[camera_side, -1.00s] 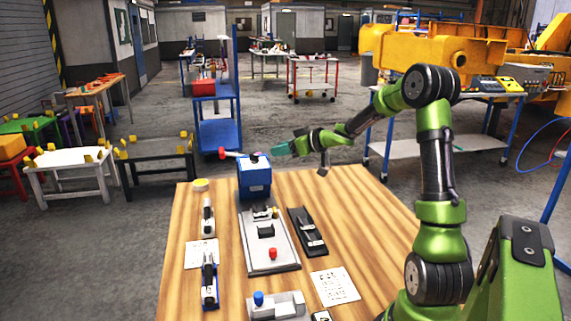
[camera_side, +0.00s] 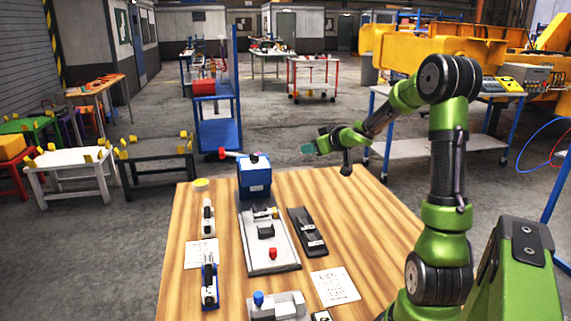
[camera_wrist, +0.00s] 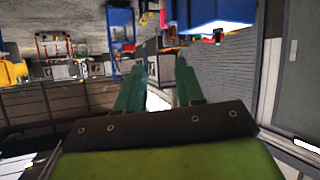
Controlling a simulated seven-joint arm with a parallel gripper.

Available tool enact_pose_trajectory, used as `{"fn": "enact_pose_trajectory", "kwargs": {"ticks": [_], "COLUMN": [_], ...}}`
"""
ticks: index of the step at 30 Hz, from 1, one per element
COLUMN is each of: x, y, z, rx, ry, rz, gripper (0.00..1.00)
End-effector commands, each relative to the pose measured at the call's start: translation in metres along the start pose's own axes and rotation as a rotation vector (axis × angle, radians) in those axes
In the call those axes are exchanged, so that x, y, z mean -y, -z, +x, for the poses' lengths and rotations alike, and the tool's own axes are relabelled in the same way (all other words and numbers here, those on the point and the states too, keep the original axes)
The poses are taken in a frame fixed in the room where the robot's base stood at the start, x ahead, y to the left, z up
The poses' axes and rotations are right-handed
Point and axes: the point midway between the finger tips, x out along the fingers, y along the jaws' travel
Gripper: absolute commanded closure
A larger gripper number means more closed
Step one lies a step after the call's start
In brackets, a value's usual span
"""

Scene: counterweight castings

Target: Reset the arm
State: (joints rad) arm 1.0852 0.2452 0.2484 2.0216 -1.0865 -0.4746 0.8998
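My green arm is raised above the back right of the wooden table (camera_side: 345,215). My gripper (camera_side: 308,148) points left in the side view, in the air to the right of the blue box-shaped device (camera_side: 255,178). In the wrist view, the two teal fingers of my gripper (camera_wrist: 158,66) stand apart with nothing between them. The wrist view looks out tilted at the hall, and no tabletop castings can be made out there.
A grey fixture plate (camera_side: 266,245) with a red knob lies mid-table. A black tool (camera_side: 307,232), white-and-blue tools (camera_side: 209,281) and paper sheets (camera_side: 335,288) lie around it. A yellow machine (camera_side: 425,48) stands behind my arm.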

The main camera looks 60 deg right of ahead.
Motion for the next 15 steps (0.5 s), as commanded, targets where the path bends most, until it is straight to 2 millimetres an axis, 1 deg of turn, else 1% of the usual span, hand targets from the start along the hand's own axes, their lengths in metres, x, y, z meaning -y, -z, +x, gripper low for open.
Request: {"fn": "enact_pose_trajectory", "kwargs": {"ticks": [2,4,5,7,8,9,11,12,14,15], "x": [0.003,0.015,0.022,0.049,0.063,0.085,0.121,0.145,0.181,0.204], "y": [0.000,-0.004,-0.008,-0.017,-0.022,-0.030,-0.042,-0.050,-0.060,-0.066], "z": [-0.017,-0.037,-0.047,-0.073,-0.085,-0.102,-0.129,-0.146,-0.172,-0.189], "rx": [0.064,0.136,0.170,0.255,0.292,0.344,0.418,0.462,0.520,0.551], "ry": [-0.127,-0.210,-0.235,-0.263,-0.261,-0.245,-0.190,-0.140,-0.049,0.017], "rz": [0.030,0.067,0.088,0.138,0.162,0.196,0.245,0.275,0.309,0.327], "gripper": [0.63,0.63,0.63,0.63,0.63,0.63,0.63,0.63,0.63,0.63]}}
